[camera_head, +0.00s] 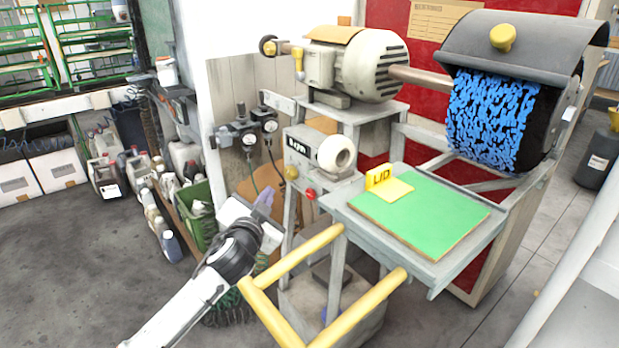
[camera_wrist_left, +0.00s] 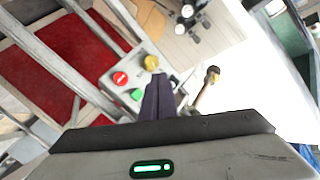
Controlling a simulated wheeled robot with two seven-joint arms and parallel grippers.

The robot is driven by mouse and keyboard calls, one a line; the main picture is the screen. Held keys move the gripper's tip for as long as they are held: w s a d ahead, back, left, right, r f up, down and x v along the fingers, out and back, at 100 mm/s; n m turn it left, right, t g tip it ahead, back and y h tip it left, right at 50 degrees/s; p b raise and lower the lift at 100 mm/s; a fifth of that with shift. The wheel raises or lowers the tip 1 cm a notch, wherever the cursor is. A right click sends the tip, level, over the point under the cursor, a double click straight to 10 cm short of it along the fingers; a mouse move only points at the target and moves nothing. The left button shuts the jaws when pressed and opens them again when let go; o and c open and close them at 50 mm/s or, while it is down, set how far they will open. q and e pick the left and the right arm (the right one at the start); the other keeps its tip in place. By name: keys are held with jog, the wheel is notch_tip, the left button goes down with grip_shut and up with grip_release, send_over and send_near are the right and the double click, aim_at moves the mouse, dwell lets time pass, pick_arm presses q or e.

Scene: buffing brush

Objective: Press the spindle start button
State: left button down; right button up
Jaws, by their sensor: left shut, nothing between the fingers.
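In the left wrist view a light grey control box holds a green button (camera_wrist_left: 136,95), a red button (camera_wrist_left: 120,78) and a yellow knob (camera_wrist_left: 151,62). In the head view the red button (camera_head: 310,193) and yellow knob (camera_head: 291,173) show on the machine's front; the green button cannot be made out there. My left gripper (camera_head: 264,200) is shut and empty, left of the machine's front. In the left wrist view its dark fingers (camera_wrist_left: 156,92) appear just right of the green button; contact cannot be told. My right gripper is not in view.
The buffing machine has a blue brush drum (camera_head: 490,118), a motor (camera_head: 370,65) and a green-topped table (camera_head: 425,215) with a yellow sign (camera_head: 388,184). A yellow rail (camera_head: 360,318) stands in front. A green crate (camera_head: 203,215) and bottles stand left. Open floor lies at the lower left.

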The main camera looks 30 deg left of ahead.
aim_at(312, 164)
pick_arm(q)
jog(key=shift+w+d, duration=0.1)
jog(key=shift+w, duration=0.05)
jog(key=w+d+b, duration=0.3)
jog(key=w, duration=0.5)
jog(key=shift+d, duration=0.15)
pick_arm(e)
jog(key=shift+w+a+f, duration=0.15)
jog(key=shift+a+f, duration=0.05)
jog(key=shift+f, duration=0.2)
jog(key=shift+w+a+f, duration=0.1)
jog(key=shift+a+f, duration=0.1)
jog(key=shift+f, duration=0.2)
pick_arm(q)
jog(key=shift+s, duration=0.1)
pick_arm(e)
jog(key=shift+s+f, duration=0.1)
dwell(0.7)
pick_arm(q)
jog(key=shift+w+d, duration=0.15)
jog(key=shift+w, duration=0.25)
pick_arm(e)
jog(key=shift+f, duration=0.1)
